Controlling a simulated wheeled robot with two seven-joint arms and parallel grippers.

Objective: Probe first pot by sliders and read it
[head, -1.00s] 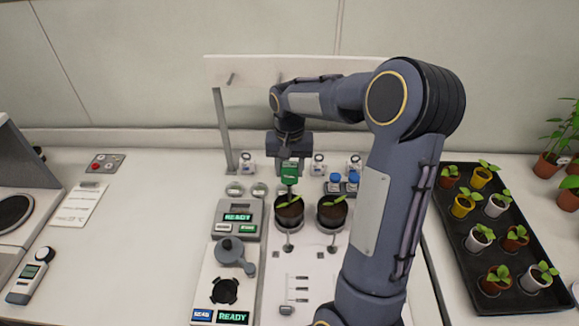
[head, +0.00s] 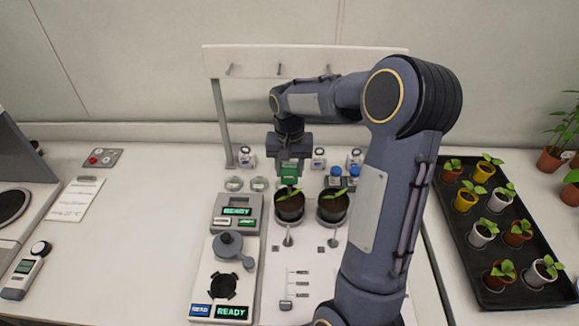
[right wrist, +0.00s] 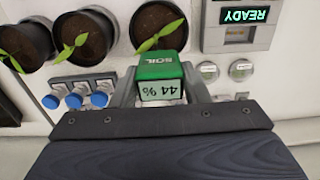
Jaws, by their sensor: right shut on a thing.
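My right gripper (head: 290,165) is shut on a green soil probe (head: 289,175) marked SOIL, which also shows in the right wrist view (right wrist: 160,67). The probe's display (right wrist: 160,90) reads 44 % and appears upside down. The probe is upright at the far side of the left dark pot (head: 289,210), which holds a seedling and soil. Its lower end is hidden, so I cannot see how deep it sits. A second dark pot (head: 333,212) with a seedling stands to the right. A slider panel (head: 310,283) lies in front of the pots. My left gripper is not in view.
A box with a READY display (head: 236,211) stands left of the pots. A device with a grey lid (head: 229,246) is in front of it. Blue-capped bottles (head: 345,172) stand behind. A black seedling tray (head: 490,289) is at right.

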